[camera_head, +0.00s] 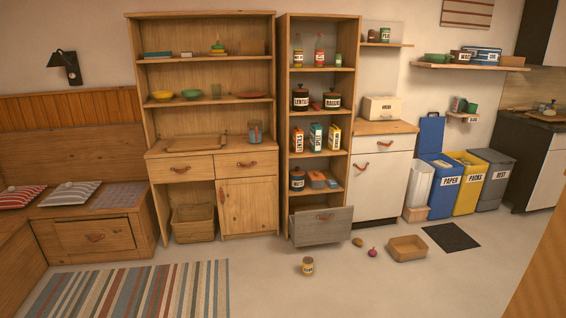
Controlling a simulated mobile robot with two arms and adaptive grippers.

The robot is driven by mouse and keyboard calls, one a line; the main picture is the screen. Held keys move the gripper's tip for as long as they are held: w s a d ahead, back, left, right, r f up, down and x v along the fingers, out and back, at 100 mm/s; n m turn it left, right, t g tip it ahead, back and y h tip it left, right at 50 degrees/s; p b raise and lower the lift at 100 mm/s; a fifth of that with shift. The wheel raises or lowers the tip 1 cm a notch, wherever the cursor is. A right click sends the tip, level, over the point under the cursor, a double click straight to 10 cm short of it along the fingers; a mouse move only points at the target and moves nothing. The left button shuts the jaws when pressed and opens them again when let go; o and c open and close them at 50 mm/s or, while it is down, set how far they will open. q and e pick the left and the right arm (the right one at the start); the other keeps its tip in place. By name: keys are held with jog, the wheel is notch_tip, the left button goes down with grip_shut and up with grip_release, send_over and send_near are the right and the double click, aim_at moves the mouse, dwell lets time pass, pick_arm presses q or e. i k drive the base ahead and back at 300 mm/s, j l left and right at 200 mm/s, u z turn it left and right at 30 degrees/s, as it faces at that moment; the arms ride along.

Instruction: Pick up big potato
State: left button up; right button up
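A small brown, rounded object that looks like a potato (358,243) lies on the floor in the head view, in front of the tall shelf and the white cabinet. It is too small in view to judge its size well. A purple-red onion-like object (373,253) lies just right of and nearer than it. An open wooden box (407,248) stands on the floor to their right; its inside looks empty. Neither of my grippers is in view.
A grey lower drawer (321,226) of the tall shelf juts out nearby. A dark mat (451,237) and several waste bins (441,185) are at right. A striped rug (130,290) lies front left.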

aim_at(359, 242)
jog(key=i+j, duration=0.1)
jog(key=i, duration=0.85)
jog(key=i+j, duration=0.1)
jog(key=i, duration=0.85)
